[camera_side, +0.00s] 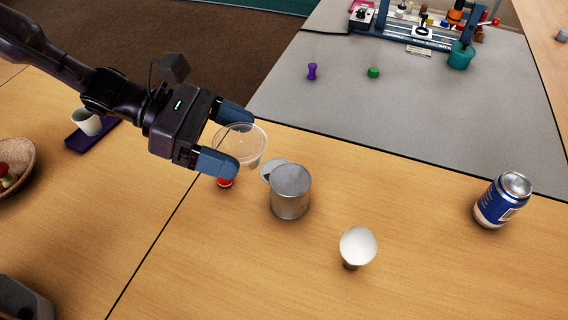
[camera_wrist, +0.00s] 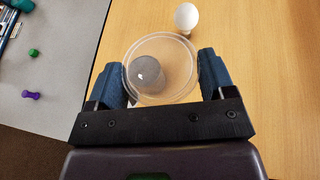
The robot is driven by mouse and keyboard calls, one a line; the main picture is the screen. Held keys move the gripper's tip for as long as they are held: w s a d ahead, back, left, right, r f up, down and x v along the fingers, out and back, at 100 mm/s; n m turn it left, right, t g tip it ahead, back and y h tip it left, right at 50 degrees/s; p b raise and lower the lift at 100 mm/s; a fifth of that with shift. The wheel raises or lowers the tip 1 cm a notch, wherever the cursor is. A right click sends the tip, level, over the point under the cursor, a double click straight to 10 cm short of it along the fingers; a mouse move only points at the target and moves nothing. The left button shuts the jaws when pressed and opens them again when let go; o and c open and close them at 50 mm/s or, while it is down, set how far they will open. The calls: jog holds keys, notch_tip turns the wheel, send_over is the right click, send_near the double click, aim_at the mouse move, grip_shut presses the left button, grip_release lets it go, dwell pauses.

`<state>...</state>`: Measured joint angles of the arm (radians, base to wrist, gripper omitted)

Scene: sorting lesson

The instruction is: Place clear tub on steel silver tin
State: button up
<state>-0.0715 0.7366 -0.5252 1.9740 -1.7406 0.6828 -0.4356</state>
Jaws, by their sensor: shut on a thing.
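The clear tub (camera_side: 252,146) is round and see-through. My gripper (camera_side: 228,138) is shut on it, one blue finger on each side, and holds it above the table. The steel silver tin (camera_side: 290,192) stands upright on the wooden table, just to the right of and below the tub in the side view. In the wrist view, the tub (camera_wrist: 183,62) fills the space between the fingers of my gripper (camera_wrist: 160,82). The tin (camera_wrist: 146,76) shows through the tub there, left of its middle.
A white rounded object (camera_side: 357,246) stands front right; a blue can (camera_side: 497,203) is farther right. Purple (camera_side: 312,72) and green (camera_side: 373,72) pieces sit on the grey surface.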

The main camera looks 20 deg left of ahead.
send_over(283, 178)
jog(key=f, duration=0.6)
jog(key=shift+s+a+f, duration=0.15)
jog(key=shift+s+a, duration=0.15)
jog(key=shift+s, duration=0.1)
jog(key=shift+w+d+f, duration=0.25)
jog(key=shift+w+f, duration=0.1)
jog(key=shift+f, duration=0.2)
jog(key=shift+w+f, duration=0.1)
jog(key=shift+f, duration=1.45)
jog(key=o, duration=0.8)
jog(key=shift+f, duration=0.15)
jog(key=shift+o, duration=0.2)
